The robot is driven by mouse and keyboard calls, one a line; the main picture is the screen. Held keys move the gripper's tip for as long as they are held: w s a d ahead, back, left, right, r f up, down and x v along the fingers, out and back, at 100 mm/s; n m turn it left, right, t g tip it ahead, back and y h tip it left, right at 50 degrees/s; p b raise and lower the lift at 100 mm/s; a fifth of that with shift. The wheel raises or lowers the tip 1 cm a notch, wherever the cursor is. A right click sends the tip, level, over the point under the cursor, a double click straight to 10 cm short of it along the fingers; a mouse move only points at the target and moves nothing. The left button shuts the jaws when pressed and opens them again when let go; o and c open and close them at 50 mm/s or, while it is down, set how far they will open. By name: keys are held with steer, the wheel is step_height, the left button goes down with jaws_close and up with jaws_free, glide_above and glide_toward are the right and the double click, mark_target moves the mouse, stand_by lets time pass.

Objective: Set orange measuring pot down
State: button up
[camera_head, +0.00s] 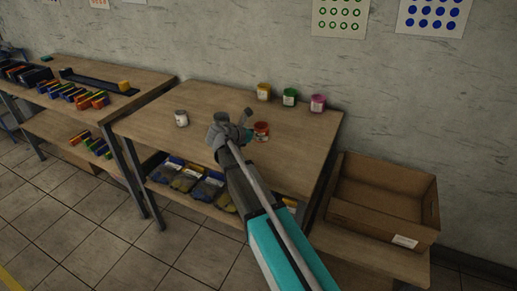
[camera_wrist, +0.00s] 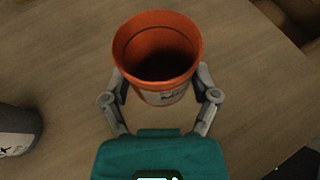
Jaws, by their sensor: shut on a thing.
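The orange measuring pot (camera_wrist: 158,90) is upright and open-topped in the wrist view, with a pale label on its near side. My gripper (camera_wrist: 161,85) has a finger on each side of the pot and is shut on it. In the head view the orange pot (camera_head: 261,131) is over the middle of the table (camera_head: 215,92), with my gripper (camera_head: 246,130) at its left side. I cannot tell whether its base touches the tabletop.
Yellow (camera_head: 264,91), green (camera_head: 289,97) and pink (camera_head: 317,103) pots stand at the back. A cardboard box (camera_head: 382,205) sits at right.

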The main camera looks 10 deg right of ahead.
mark_target(259, 148)
steer(key=shift+w+d+f+b, duration=0.15)
steer(key=shift+w+f+b, duration=0.25)
steer(key=shift+w+f, duration=0.2)
steer(key=shift+f, duration=0.1)
steer(key=shift+w+d+f+b, duration=0.1)
steer(key=shift+w+f+b, duration=0.2)
steer(key=shift+f+b, duration=1.65)
steer(key=shift+b, duration=0.05)
steer(key=shift+f, duration=0.15)
steer(key=o, duration=1)
steer(key=shift+r, duration=0.2)
